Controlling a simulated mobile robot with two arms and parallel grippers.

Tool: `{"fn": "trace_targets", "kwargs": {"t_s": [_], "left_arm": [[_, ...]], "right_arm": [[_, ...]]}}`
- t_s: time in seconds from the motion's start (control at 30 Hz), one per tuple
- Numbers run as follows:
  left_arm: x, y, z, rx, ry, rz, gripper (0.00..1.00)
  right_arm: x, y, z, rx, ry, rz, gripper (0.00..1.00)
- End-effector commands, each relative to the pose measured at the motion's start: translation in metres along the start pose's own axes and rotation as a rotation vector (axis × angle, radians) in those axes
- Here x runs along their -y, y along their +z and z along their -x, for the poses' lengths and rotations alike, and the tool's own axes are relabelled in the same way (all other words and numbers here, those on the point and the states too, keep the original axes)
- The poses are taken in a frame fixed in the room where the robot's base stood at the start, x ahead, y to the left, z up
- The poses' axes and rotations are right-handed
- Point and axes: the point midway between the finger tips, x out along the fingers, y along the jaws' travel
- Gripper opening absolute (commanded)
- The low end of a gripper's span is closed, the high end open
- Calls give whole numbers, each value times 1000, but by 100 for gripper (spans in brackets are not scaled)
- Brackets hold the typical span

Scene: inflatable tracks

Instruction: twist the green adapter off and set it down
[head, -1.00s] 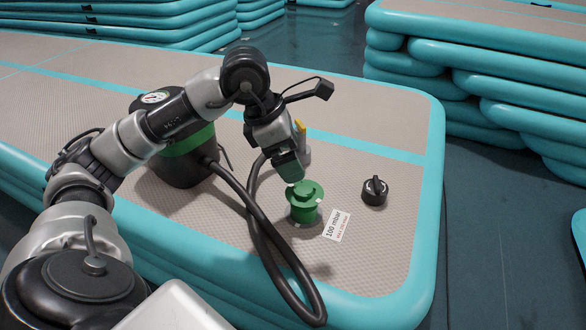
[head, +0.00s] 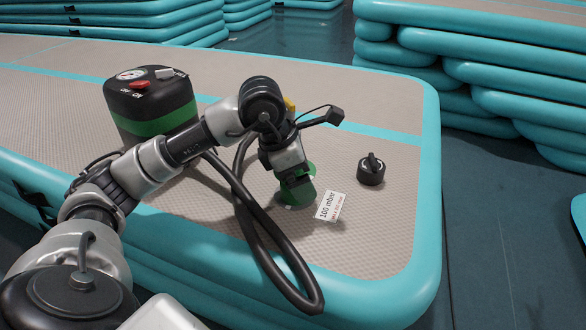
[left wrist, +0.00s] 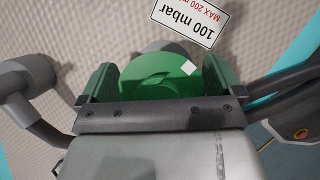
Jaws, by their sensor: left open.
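The green adapter (head: 300,201) stands on the top of the inflatable track (head: 390,230) beside the printed 100 mbar label (head: 331,206). My left gripper (head: 298,184) is over it and hides much of it. In the left wrist view my left gripper (left wrist: 157,82) is open, with one dark green finger on each side of the adapter (left wrist: 160,70). The adapter lies between the fingers; whether they touch it cannot be told. A small white mark shows on its top. My right gripper is not in view.
A black pump with a green band (head: 155,120) stands behind my left arm. A thick black hose (head: 270,262) loops in front of the gripper. A black cap (head: 371,172) sits to the right. The track surface between cap and right edge is clear.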

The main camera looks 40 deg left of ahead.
Motion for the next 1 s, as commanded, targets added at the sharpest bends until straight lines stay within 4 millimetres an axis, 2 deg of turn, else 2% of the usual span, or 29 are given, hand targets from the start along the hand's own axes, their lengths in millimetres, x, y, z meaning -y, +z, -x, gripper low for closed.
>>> {"fn": "trace_targets", "kwargs": {"t_s": [0.33, 0.67, 0.83, 1.0], "left_arm": [[0, 0, -3, 1, 0, 0, 93], [0, 0, -3, 1, 0, -1, 43], [1, 0, -2, -1, -31, -69, 42], [3, 0, -1, 0, -117, -278, 42]], "right_arm": [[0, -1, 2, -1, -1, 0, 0], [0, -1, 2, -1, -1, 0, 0], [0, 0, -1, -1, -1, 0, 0], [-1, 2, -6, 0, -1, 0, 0]]}}
